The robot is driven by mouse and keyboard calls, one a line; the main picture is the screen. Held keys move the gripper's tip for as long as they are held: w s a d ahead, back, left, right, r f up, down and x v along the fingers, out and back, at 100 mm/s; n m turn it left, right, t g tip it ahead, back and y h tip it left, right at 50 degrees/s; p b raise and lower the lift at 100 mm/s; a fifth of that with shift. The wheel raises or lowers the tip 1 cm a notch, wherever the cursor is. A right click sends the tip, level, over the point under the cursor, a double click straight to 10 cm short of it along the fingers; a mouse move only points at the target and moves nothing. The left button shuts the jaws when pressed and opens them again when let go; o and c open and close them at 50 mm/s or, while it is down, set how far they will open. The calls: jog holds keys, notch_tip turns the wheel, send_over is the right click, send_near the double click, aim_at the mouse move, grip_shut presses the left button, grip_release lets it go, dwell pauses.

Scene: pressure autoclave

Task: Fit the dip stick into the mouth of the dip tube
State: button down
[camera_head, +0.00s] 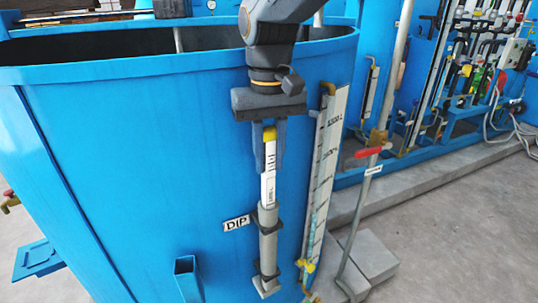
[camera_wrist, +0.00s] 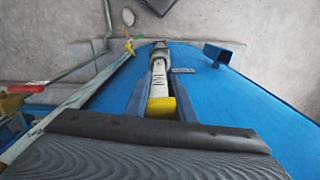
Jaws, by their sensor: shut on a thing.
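The dip stick (camera_head: 268,187) is a white, marked rod with a yellow top, and it stands close to upright. My gripper (camera_head: 269,168) points down and is shut on its upper end, with the yellow top between the fingers. The grey dip tube (camera_head: 268,245) is fixed upright on the blue tank's wall, beside the DIP label. The stick's lower end meets the tube's mouth and is hidden there, seemingly inside it; how deep I cannot tell. In the wrist view the yellow top (camera_wrist: 160,107) is near, with the stick and tube in line beyond it.
The blue tank (camera_head: 130,150) curves close behind my gripper. A level gauge board (camera_head: 325,150) with a brass fitting stands to the right of the tube. A pipe with a red-handled valve (camera_head: 370,152) is further right. A blue bracket (camera_head: 187,275) sticks out at lower left.

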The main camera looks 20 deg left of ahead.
aim_at(269, 192)
jog(key=shift+f+b, duration=1.75)
jog(key=shift+f, duration=2.95)
jog(key=c, duration=1.4)
grip_release()
jog(key=shift+c, duration=0.2)
notch_tip(269, 192, up, 8)
jog(key=shift+f+b, duration=0.15)
jog(key=shift+b, duration=0.45)
